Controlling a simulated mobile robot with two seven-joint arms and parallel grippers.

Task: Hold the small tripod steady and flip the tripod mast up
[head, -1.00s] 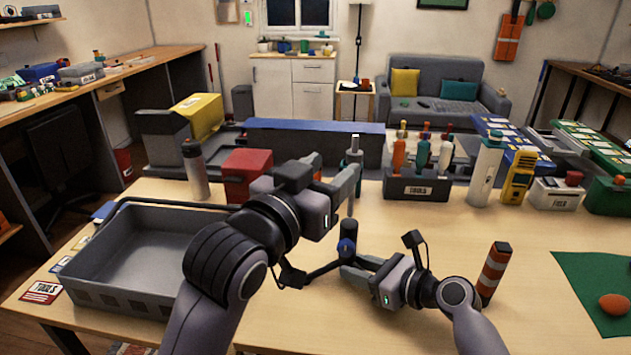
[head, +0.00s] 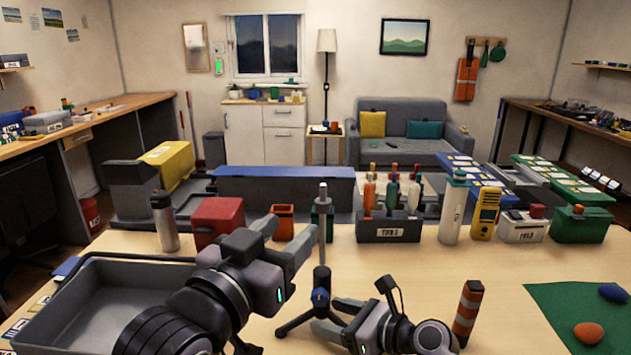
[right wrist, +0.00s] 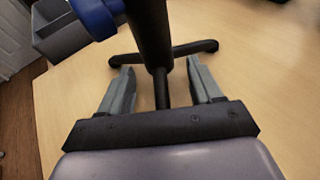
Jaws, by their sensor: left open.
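The small black tripod (head: 320,283) stands on the table with a blue knob and splayed legs; its grey mast (head: 322,240) points upright above the knob. My left gripper (head: 292,236) is open and empty just left of the mast, seemingly apart from it. My right gripper (head: 338,312) is low at the tripod's base. In the right wrist view, the right gripper's fingers (right wrist: 160,78) stand apart on either side of the tripod's lower post (right wrist: 150,35), with table visible between post and fingers. The blue knob (right wrist: 95,15) is at the top edge there.
A grey tray (head: 75,310) lies at left. Behind stand a red box (head: 217,218), an orange cup (head: 283,220) and a tools holder (head: 388,230). A green mat (head: 570,310) lies farther right.

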